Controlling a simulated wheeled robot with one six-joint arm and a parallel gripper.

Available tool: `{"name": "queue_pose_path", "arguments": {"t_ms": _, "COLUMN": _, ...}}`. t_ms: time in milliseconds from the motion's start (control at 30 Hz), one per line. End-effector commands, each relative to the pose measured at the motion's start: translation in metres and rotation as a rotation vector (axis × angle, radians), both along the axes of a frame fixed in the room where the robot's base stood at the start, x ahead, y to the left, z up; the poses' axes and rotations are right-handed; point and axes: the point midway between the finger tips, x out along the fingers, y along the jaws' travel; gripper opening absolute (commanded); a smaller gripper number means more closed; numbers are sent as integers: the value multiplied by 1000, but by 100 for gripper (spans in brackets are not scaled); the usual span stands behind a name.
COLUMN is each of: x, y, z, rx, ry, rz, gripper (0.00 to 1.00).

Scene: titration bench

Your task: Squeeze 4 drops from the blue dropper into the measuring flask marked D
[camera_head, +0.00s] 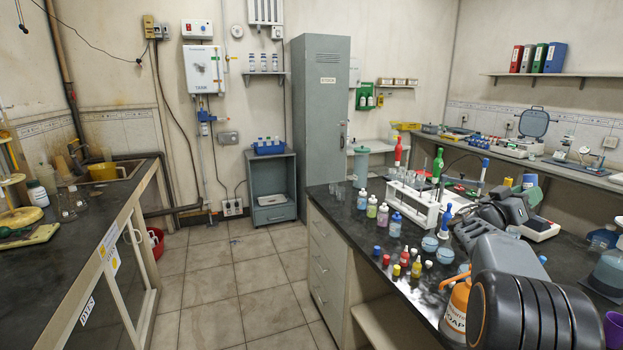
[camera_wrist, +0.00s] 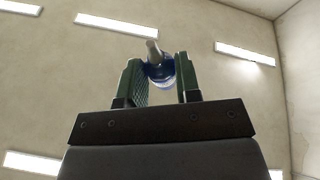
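In the wrist view, my gripper (camera_wrist: 164,78) has its two green-padded fingers on either side of the blue dropper (camera_wrist: 159,71), and they look closed on it. A pale grey stem shows at the dropper's top. The camera looks up at the ceiling. In the head view, my arm reaches in from the lower right; the fingers cannot be made out clearly. A blue bulb (camera_head: 447,213) shows by the right end of the white rack (camera_head: 403,207). No letter D can be read, so I cannot tell which vessel is the flask.
The rack has a red dropper (camera_head: 397,150) and a green dropper (camera_head: 438,165). Several capped bottles (camera_head: 372,206) stand in front of it, with small coloured bottles (camera_head: 404,260) nearer. An orange soap bottle (camera_head: 457,307) is close to my arm. The left bench (camera_head: 75,265) is across clear floor.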

Motion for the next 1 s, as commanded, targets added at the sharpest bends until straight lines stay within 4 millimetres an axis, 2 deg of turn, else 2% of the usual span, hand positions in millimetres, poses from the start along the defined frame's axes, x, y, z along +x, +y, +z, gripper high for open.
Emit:
{"name": "queue_pose_path", "arguments": {"t_ms": 267, "x": 34, "y": 44, "z": -63, "rx": 3, "ry": 7, "rz": 54, "gripper": 27}}
{"name": "queue_pose_path", "arguments": {"t_ms": 367, "x": 47, "y": 69, "z": -93, "rx": 3, "ry": 9, "rz": 81, "gripper": 27}}
{"name": "queue_pose_path", "arguments": {"t_ms": 467, "x": 59, "y": 106, "z": -133, "rx": 3, "ry": 13, "rz": 114, "gripper": 27}}
{"name": "queue_pose_path", "arguments": {"t_ms": 600, "x": 67, "y": 168, "z": -192, "rx": 1, "ry": 14, "rz": 169, "gripper": 27}}
{"name": "queue_pose_path", "arguments": {"t_ms": 800, "x": 52, "y": 262, "z": -268, "rx": -2, "ry": 13, "rz": 259, "gripper": 27}}
{"name": "queue_pose_path", "arguments": {"t_ms": 1000, "x": 19, "y": 330, "z": -314, "rx": -4, "ry": 9, "rz": 350, "gripper": 27}}
